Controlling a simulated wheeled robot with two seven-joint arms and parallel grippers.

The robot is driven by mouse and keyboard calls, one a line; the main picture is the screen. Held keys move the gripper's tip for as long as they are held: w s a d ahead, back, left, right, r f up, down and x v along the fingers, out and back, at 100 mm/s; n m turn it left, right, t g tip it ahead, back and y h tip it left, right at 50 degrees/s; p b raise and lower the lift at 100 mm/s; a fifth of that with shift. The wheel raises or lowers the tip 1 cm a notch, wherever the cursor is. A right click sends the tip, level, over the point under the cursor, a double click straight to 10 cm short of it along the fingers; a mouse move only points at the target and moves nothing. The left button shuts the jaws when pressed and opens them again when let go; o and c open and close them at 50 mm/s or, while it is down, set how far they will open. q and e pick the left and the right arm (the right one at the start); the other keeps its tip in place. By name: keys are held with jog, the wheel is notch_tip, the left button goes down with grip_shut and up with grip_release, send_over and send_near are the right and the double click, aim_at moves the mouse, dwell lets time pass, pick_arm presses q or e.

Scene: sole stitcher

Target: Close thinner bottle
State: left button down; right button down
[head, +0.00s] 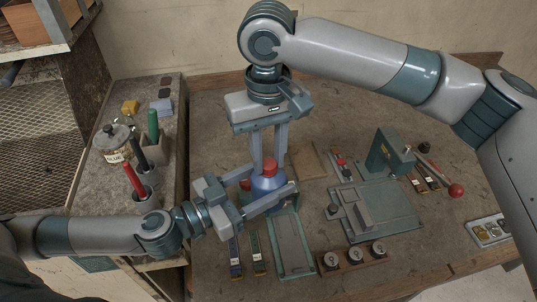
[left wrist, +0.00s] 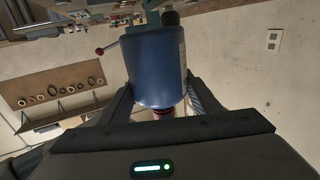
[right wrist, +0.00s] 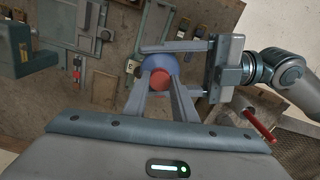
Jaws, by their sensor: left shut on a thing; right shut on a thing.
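The blue thinner bottle (head: 268,184) stands upright above the bench in the head view. My left gripper (head: 274,190) is shut around its body from the left. The bottle (left wrist: 155,68) fills the space between the left fingers in the left wrist view. The red cap (head: 270,165) sits at the top of the bottle. My right gripper (head: 269,158) points down from above and is shut on the cap. The cap (right wrist: 158,79) shows between the right fingers, over the bottle (right wrist: 172,65). The fingers partly hide the neck, so I cannot tell how tightly the cap is seated.
A green press with a red-knobbed lever (head: 455,190) and a green plate (head: 398,205) stand to the right. A wooden spool rack (head: 352,258) is at the front. A glue jar (head: 114,146) and tool cups (head: 146,198) occupy the left side bench.

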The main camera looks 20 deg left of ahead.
jog(key=c, duration=1.5)
grip_release()
jog(key=shift+o, duration=0.2)
jog(key=shift+r, duration=0.1)
jog(key=shift+r, duration=2.15)
jog(key=shift+c, duration=0.4)
jog(key=n, duration=0.3)
jog(key=shift+r+n, duration=0.4)
jog(key=n, duration=0.2)
jog(key=r+n, duration=0.1)
jog(key=n, duration=0.5)
jog(key=shift+r, duration=0.4)
jog(key=n, duration=0.2)
jog(key=r+n, duration=0.1)
jog(key=n, duration=0.1)
